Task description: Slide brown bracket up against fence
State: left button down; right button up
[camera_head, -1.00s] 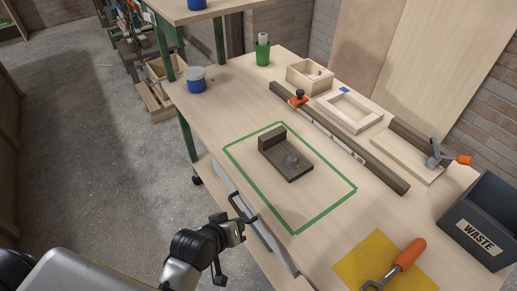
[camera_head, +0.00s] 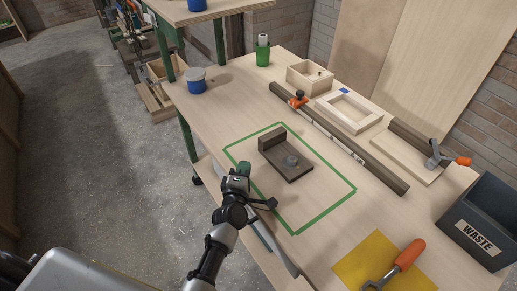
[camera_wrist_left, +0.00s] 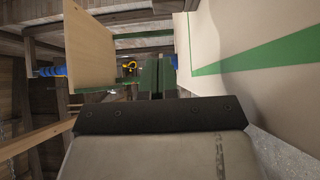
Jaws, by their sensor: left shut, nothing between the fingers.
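The brown bracket (camera_head: 284,168) lies on the workbench inside the green taped outline, with an upright block at its far left end and a round grey knob on its base. The fence (camera_head: 385,174) is a long dark brown bar with a scale strip, running diagonally behind the outline. A clear gap of bench separates bracket and fence. My left gripper (camera_head: 244,168) is shut and empty, just left of the bracket and apart from it, near the outline's left edge. Its fingers (camera_wrist_left: 157,76) also show in the left wrist view, where the bracket is not visible. My right gripper is out of view.
An orange-knobbed clamp (camera_head: 298,99) sits on the fence. Behind it are a wooden box (camera_head: 306,84) and a wooden frame (camera_head: 325,104). At right are a waste bin (camera_head: 484,235) and a yellow mat (camera_head: 350,264) with an orange-handled tool (camera_head: 410,255).

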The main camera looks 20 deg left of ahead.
aim_at(261, 142)
pick_arm(q)
jog(key=w, duration=0.6)
jog(key=shift+a+r, duration=0.1)
jog(key=shift+a, duration=0.3)
jog(key=shift+w+d, duration=0.8)
jog(key=shift+d, duration=0.05)
jog(key=shift+w+d, duration=0.45)
jog(key=shift+w, duration=0.05)
